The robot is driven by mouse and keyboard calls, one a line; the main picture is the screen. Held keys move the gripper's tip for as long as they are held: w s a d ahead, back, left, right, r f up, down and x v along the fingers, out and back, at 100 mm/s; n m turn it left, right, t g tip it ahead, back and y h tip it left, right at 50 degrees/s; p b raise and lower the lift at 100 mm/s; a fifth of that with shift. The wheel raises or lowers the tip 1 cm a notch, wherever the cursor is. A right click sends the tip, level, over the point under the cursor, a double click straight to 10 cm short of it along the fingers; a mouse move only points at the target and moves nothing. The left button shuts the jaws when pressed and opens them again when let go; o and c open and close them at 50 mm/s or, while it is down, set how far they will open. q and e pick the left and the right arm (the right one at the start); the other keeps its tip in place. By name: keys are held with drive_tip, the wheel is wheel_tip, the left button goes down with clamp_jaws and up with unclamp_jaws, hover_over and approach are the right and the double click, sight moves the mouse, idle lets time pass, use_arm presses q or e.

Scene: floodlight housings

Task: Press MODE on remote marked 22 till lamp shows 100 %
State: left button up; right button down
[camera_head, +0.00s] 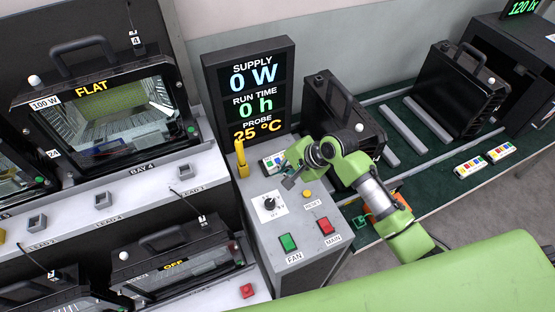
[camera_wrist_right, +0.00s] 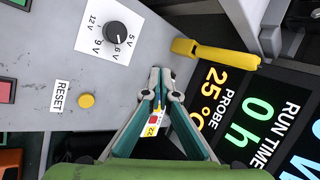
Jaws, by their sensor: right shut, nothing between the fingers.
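A small white remote (camera_head: 272,161) with coloured buttons lies on the grey console beside the yellow probe, partly hidden by my right gripper. In the wrist view the remote (camera_wrist_right: 153,121) shows between the finger linkages, with a 22 label and a red button; its other buttons are hidden. The floodlights include one reading FLAT (camera_head: 105,105) and one reading OFF (camera_head: 180,262). I see no 100 % reading. My left gripper is out of view.
The console carries a voltage knob (camera_head: 269,204), yellow RESET button (camera_head: 307,194), green FAN switch (camera_head: 288,242) and red MAIN switch (camera_head: 326,226). The display (camera_head: 252,90) stands behind, reading 0 W. Two more remotes (camera_head: 470,166) (camera_head: 501,152) lie on the green mat at right.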

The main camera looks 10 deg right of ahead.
drive_tip(key=w+d+r+m+y, duration=0.1)
drive_tip(key=w+r+m, duration=0.4)
drive_tip(key=w, duration=0.3)
drive_tip(key=shift+w+d+t, duration=0.3)
drive_tip(key=shift+w+t, duration=0.05)
drive_tip(key=shift+t, duration=0.05)
drive_tip(key=b, duration=0.9)
hover_over(279, 162)
wheel_tip(279, 162, down, 7)
drive_tip(key=shift+a+r, duration=0.15)
drive_tip(key=shift+f, duration=0.3)
drive_tip(key=shift+w+f, duration=0.1)
drive_tip(key=shift+f, duration=0.55)
drive_tip(key=shift+f, duration=0.1)
